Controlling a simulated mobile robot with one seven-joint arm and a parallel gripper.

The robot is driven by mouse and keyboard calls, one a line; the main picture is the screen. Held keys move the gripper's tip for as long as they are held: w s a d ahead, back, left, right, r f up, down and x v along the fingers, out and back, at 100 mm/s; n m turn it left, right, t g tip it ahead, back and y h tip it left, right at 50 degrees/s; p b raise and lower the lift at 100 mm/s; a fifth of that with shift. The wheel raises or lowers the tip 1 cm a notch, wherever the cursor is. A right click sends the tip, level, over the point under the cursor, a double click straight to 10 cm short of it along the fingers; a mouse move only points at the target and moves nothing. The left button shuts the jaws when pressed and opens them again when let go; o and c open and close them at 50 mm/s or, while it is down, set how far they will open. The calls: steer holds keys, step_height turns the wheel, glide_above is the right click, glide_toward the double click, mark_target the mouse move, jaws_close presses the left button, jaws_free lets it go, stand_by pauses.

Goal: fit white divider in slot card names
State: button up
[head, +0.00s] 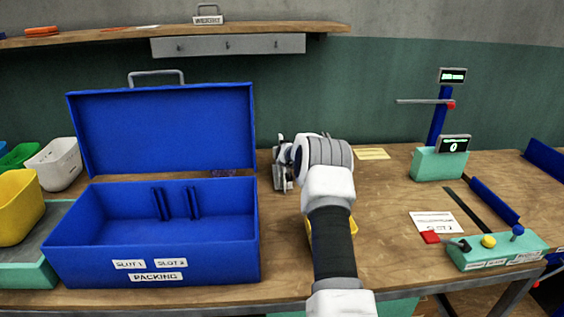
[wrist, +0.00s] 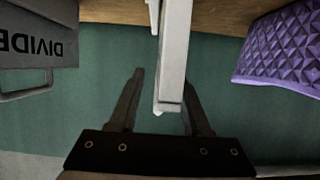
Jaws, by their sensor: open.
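The blue packing box (head: 150,265) stands with its lid up at the left. Inside it, the left slot rails (head: 160,204) and right slot rails (head: 193,203) rise at the back wall, with labels SLOT 1 (head: 130,264) and SLOT 2 (head: 171,263) on the front. A white card (head: 436,222) lies at the right; its last line seems to read SLOT 2. My gripper (head: 282,172) is right of the box, above the table. In the wrist view my open gripper (wrist: 162,80) has a white upright bar (wrist: 173,60), perhaps the divider, between its fingers; contact is unclear.
A grey piece (wrist: 40,55) lettered DIVIDE and a purple quilted object (wrist: 285,45) flank the fingers in the wrist view. A yellow note (head: 372,154) lies behind my arm. A green control panel (head: 497,252) and scale (head: 438,164) stand right; bins stand far left.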

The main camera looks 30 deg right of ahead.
jaws_close()
stand_by(0.3)
stand_by(1.2)
